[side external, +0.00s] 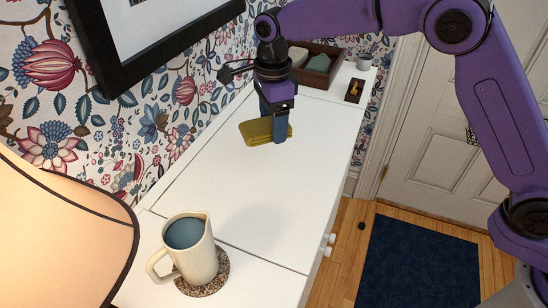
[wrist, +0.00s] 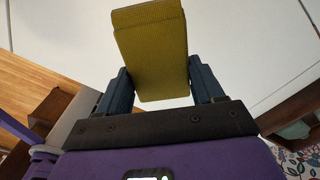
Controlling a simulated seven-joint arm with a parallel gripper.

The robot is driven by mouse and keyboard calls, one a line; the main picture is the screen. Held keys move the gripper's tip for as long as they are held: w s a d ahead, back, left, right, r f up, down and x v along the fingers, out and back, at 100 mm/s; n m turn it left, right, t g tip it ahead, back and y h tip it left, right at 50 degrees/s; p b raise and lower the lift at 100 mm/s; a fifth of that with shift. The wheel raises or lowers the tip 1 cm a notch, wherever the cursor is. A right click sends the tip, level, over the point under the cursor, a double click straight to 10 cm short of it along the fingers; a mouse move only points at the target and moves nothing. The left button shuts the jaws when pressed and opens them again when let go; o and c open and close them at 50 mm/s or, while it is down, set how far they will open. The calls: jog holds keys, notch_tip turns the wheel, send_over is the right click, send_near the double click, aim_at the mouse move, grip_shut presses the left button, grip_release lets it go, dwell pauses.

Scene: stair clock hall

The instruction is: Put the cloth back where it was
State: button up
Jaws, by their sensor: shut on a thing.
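The cloth (side external: 259,133) is a folded olive-yellow pad. In the side view it is at my gripper's fingers, over the far half of the white cabinet top (side external: 240,190). My gripper (side external: 279,130) points down and is shut on the cloth. In the wrist view the cloth (wrist: 152,55) sits between the two blue fingers of my gripper (wrist: 160,88) and extends out past them. I cannot tell whether the cloth touches the top or is just above it.
A cream jug (side external: 191,250) with bluish contents stands on a speckled coaster (side external: 207,279) at the near end. A brown wooden box (side external: 318,69), a small dark tray (side external: 355,91) and a white cup (side external: 364,62) stand at the far end. A lamp shade (side external: 60,235) is near left. The middle top is clear.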

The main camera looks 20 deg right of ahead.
jog(key=s+a+r+n, duration=0.2)
jog(key=s+r, duration=0.1)
jog(key=s, duration=0.7)
jog(key=s+a+r+n, duration=0.2)
jog(key=s+a+n, duration=0.1)
jog(key=s, duration=0.7)
jog(key=s+d+n, duration=0.4)
jog(key=s+d, duration=0.1)
jog(key=s, duration=0.9)
send_over(271, 293)
jog(key=f, duration=0.9)
jog(key=shift+d, duration=0.2)
jog(key=shift+a+f, duration=0.15)
jog(key=shift+f, duration=0.1)
jog(key=shift+a+f, duration=0.1)
jog(key=shift+f, duration=1.55)
jog(key=shift+f, duration=0.15)
